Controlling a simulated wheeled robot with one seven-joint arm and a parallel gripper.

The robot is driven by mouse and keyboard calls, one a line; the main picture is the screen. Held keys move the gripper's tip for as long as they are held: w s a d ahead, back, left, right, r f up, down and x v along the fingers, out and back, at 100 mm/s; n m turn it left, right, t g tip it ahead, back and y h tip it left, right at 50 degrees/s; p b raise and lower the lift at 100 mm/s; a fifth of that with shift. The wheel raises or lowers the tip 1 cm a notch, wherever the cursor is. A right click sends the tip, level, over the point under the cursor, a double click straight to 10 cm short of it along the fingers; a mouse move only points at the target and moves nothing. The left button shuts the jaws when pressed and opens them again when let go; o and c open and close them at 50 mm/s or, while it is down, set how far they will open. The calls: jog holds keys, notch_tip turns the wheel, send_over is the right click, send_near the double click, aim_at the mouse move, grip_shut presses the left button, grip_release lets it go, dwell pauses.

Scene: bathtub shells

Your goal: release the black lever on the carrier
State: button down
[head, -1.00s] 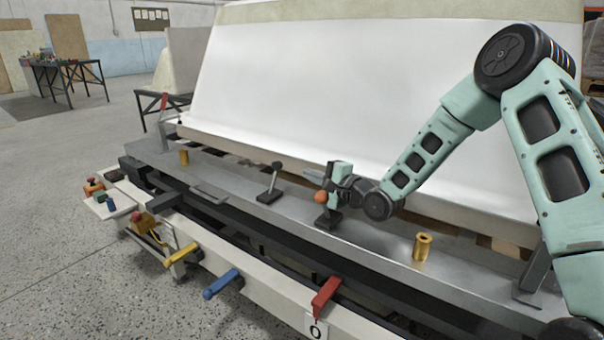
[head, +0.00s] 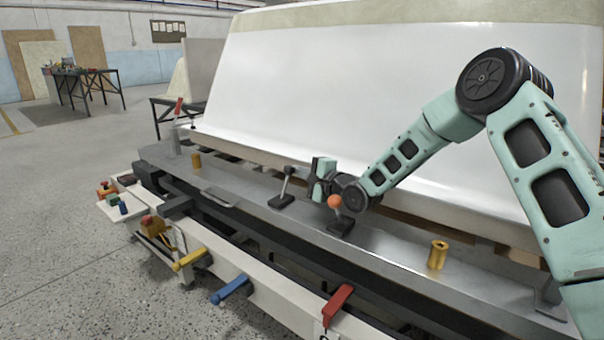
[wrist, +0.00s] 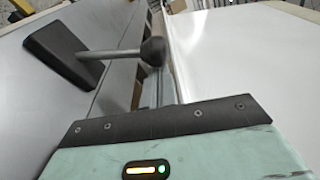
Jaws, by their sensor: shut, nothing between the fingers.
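The black lever (head: 287,184) stands on a dark base plate on the grey carrier (head: 240,190). Its round black knob is at the top. In the wrist view the lever's rod and knob (wrist: 153,52) show just beyond my gripper, with the base (wrist: 62,45) at upper left. My gripper (head: 311,188) is shut and empty, close to the right of the black lever. I cannot tell whether it touches it. The fingertips are hard to make out.
A lever with an orange knob (head: 335,202) stands just right of the black one, near my wrist. Brass posts (head: 437,255) (head: 196,160) stand on the carrier. The white tub shell (head: 360,90) rises behind. Yellow, blue and red handles (head: 338,300) line the front.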

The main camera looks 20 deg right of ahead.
jog(key=shift+s+a+r+p, duration=0.35)
jog(key=shift+r+p, duration=0.2)
jog(key=shift+p, duration=0.35)
jog(key=shift+f, duration=0.15)
jog(key=p+v, duration=0.3)
jog(key=v, duration=1.4)
jog(key=shift+s+d, duration=0.1)
jog(key=shift+s, duration=0.05)
jog(key=shift+p, duration=0.35)
